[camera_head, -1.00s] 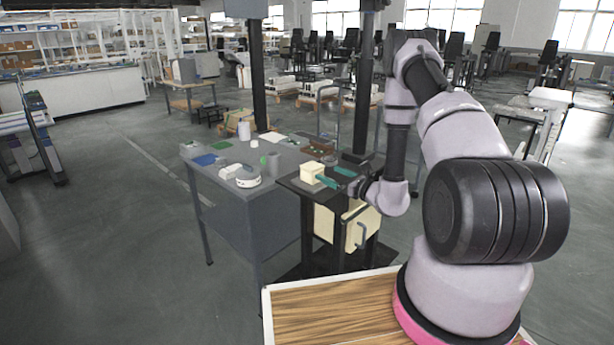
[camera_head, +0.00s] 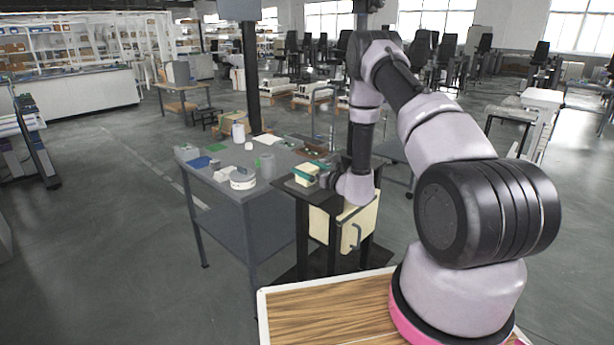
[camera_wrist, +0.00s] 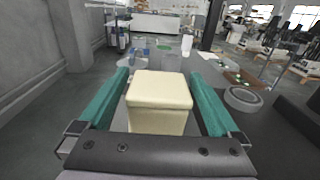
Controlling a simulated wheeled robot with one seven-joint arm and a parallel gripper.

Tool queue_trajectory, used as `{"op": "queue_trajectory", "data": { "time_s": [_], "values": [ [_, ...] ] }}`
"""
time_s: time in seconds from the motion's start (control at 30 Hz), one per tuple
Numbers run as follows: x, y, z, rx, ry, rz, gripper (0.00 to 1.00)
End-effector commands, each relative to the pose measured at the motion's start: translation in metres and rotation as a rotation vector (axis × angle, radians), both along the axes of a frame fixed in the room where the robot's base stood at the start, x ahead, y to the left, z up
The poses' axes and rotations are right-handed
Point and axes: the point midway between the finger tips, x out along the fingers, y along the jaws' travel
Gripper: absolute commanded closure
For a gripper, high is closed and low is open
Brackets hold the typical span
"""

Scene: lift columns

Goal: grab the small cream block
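The small cream block (camera_wrist: 160,92) sits between the two green fingers of my gripper (camera_wrist: 161,88) in the wrist view. Dark gaps show between the block and the fingers on both sides, so the gripper is open around it. In the head view the cream block (camera_head: 306,174) is on a small dark-topped stand (camera_head: 290,185), partly covered by the fingers. My gripper (camera_head: 308,168) reaches it from the right, low over the stand top. The block's underside is hidden.
Left of the stand is a grey table (camera_head: 225,185) with a white round container (camera_head: 243,178), a grey cup (camera_head: 267,165), a blue piece (camera_head: 201,162) and other small items. A dark column (camera_head: 252,80) rises behind it. Open floor lies to the left.

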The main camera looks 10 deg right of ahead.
Motion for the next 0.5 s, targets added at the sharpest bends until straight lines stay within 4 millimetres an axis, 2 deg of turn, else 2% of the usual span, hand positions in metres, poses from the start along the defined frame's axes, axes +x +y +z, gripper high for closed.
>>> {"op": "queue_trajectory", "data": {
  "time_s": [0.03,0.23,0.5],
  "values": [
    [-0.0001,-0.0001,0.0000,0.000,0.000,0.000,0.23],
    [-0.0001,-0.0002,0.0001,0.000,0.000,0.000,0.99],
    [0.0002,-0.0002,0.0024,0.000,-0.002,0.000,1.00]
  ]
}}
